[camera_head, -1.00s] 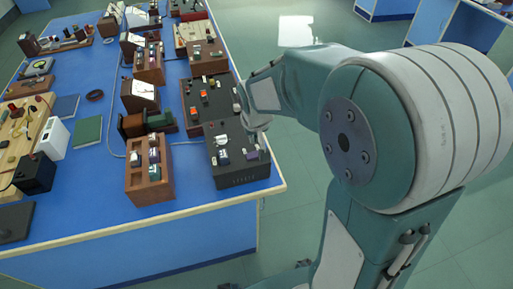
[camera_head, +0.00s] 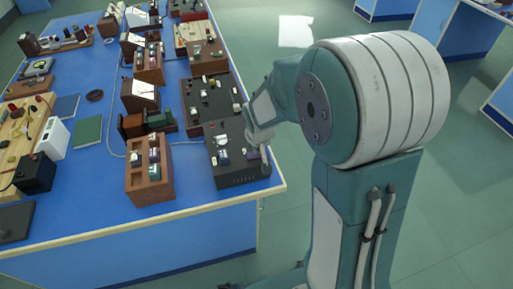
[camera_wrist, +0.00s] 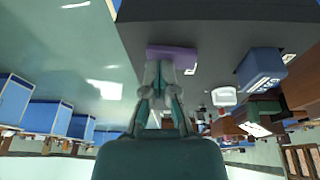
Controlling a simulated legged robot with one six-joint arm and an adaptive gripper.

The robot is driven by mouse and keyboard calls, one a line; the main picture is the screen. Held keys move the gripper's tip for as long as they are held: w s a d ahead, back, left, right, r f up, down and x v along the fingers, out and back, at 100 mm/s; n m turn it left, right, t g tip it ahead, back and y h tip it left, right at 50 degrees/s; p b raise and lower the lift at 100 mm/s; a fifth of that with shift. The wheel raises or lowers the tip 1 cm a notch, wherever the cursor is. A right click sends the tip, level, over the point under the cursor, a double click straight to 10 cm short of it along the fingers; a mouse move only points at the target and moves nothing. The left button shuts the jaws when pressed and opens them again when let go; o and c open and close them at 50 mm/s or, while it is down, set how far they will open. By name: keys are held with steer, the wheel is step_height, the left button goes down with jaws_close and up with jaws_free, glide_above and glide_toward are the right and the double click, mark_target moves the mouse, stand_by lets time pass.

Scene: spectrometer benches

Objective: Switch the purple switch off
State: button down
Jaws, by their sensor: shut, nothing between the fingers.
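The purple switch (camera_head: 253,154) is on the top of a dark box (camera_head: 238,180) at the near right corner of the blue bench; in the camera_head view my gripper partly covers it. My gripper (camera_head: 265,166) is at the right edge of this box, pointing down beside the switch. In the camera_wrist view the purple switch (camera_wrist: 172,51) lies right at the shut fingertips of my gripper (camera_wrist: 165,68), with nothing between them. I cannot tell whether the fingertips touch it. The switch's tilt is too small to read.
A blue switch (camera_head: 223,156) and a white one sit left of the purple switch on the same box. A brown wooden box (camera_head: 150,185) with several small parts stands to the left. Another dark box (camera_head: 210,98) adjoins behind.

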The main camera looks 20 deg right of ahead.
steer(key=shift+s+a, duration=0.1)
steer(key=shift+a, duration=0.1)
steer(key=shift+a+r, duration=0.1)
steer(key=shift+a, duration=0.55)
steer(key=shift+r, duration=0.25)
steer(key=w+v, duration=0.1)
steer(key=v, duration=1.2)
steer(key=shift+a+r, duration=0.2)
steer(key=shift+r, duration=0.1)
steer(key=shift+w, duration=0.1)
